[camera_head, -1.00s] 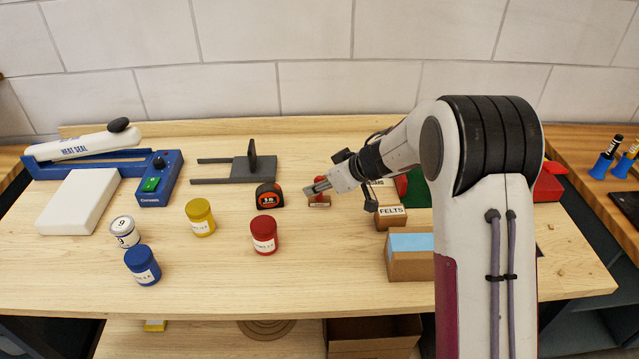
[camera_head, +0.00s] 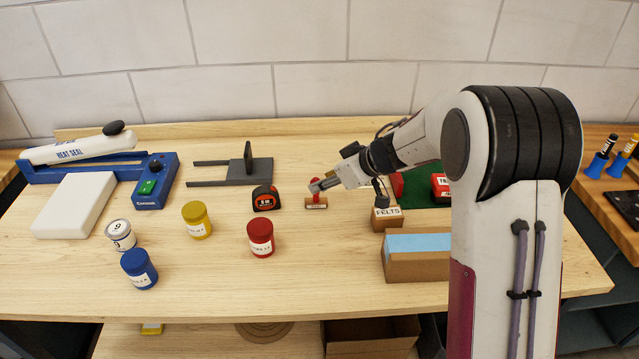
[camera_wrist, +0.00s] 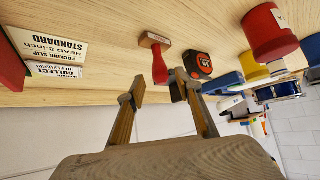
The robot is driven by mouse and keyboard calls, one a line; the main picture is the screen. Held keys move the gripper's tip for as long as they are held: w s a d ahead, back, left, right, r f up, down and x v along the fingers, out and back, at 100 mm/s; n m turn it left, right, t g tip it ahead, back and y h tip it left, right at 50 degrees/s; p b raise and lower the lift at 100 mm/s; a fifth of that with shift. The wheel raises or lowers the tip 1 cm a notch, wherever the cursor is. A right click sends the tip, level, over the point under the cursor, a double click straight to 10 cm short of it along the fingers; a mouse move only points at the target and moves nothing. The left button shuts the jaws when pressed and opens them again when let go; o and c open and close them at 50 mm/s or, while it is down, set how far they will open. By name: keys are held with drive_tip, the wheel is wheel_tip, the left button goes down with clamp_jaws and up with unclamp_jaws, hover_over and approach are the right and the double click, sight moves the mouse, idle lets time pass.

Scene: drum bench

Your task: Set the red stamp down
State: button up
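The red stamp (camera_head: 316,201) stands upright on the bench, its wooden base down and its red handle up. In the wrist view the stamp (camera_wrist: 159,68) shows upside down, handle towards me, just beyond the gap between my fingertips. My gripper (camera_head: 318,186) is at the top of the stamp in the head view. In the wrist view my gripper (camera_wrist: 158,92) has its fingers spread apart, with nothing held between them. The fingers look clear of the handle.
A tape measure (camera_head: 266,198) stands left of the stamp. The red jar (camera_head: 261,239) and yellow jar (camera_head: 197,219) are nearer the front. The FELTS box (camera_head: 388,219) and a blue-topped box (camera_head: 413,265) stand to the right. Bare bench lies in front of the stamp.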

drive_tip(key=v, duration=0.7)
drive_tip(key=shift+s+d+r, duration=0.1)
drive_tip(key=shift+r, duration=0.1)
idle(0.6)
drive_tip(key=d+r+m+t+h, duration=0.3)
drive_tip(key=d+r+t, duration=0.2)
drive_tip(key=r, duration=0.8)
drive_tip(key=s+d+r+m+t+h, duration=0.1)
drive_tip(key=s+d+r+m+h, duration=0.4)
drive_tip(key=s+d, duration=0.4)
drive_tip(key=s+a+f+g, duration=0.2)
drive_tip(key=s+f, duration=0.1)
drive_tip(key=s, duration=0.6)
drive_tip(key=s+a+f+g+y, duration=0.1)
drive_tip(key=s+f, duration=0.3)
drive_tip(key=s, duration=0.6)
drive_tip(key=s+a+f+m+g, duration=0.1)
drive_tip(key=s+a+f+g, duration=0.2)
drive_tip(key=s, duration=0.7)
drive_tip(key=shift+s+f+g+y, duration=0.25)
drive_tip(key=shift+g+y, duration=0.05)
drive_tip(key=shift+g, duration=0.1)
